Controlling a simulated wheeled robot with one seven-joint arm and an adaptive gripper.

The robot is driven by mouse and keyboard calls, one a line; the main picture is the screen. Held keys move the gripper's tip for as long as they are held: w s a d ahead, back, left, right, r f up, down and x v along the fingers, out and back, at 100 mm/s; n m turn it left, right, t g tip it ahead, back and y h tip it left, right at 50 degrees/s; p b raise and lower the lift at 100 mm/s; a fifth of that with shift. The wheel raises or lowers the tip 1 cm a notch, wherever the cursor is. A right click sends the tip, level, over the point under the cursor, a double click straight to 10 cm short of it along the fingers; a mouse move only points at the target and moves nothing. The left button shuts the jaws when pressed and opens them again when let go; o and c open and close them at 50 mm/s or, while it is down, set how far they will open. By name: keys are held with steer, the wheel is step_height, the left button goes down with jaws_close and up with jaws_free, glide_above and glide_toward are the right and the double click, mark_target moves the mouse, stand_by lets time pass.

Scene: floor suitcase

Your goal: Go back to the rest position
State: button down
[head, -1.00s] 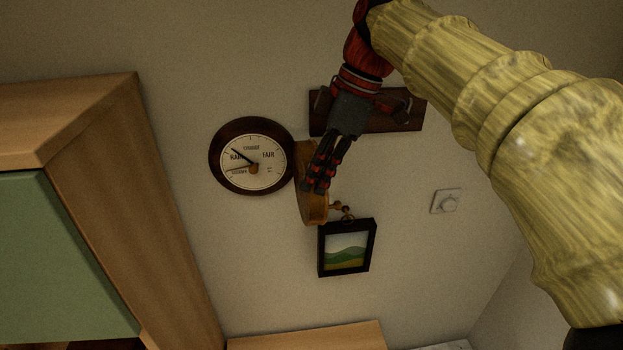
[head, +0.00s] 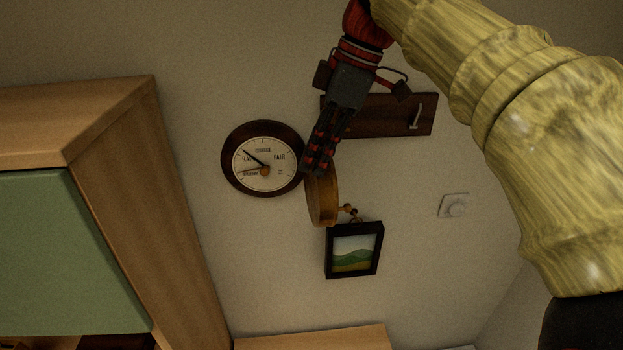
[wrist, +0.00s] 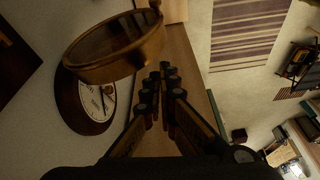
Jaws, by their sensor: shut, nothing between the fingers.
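My gripper (head: 318,160) is shut and empty in the head view, pointing downward in front of the wall. Its fingers overlap the top of a round wooden wall-mounted piece (head: 325,202); I cannot tell from this view whether they touch. In the wrist view my gripper (wrist: 168,85) shows its two black fingers, with the wooden round piece (wrist: 115,48) to the upper left of the fingertips, apart from them in the picture.
A round barometer (head: 262,160) hangs left of the gripper. A dark hook rack (head: 385,116) is behind it. A wooden cabinet (head: 150,220) stands at left. A striped rug (wrist: 245,35) lies on the floor.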

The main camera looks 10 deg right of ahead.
steer(key=v, duration=0.4)
steer(key=s+d+f+m+t+h+b, duration=0.1)
steer(key=s+f+m+b, duration=0.4)
steer(key=f, duration=1.2)
steer(key=s+d+f+m+t+h+b, duration=0.1)
steer(key=s+f+m+b, duration=0.4)
steer(key=f+b, duration=0.5)
steer(key=s+d+f+m+t+h+b, duration=0.1)
steer(key=s+d+f+m+b, duration=0.3)
steer(key=f, duration=2)
steer(key=s+m+t+b, duration=0.1)
steer(key=s+b, duration=0.3)
steer(key=shift+d+t+h, duration=0.25)
steer(key=shift+t+h, duration=0.05)
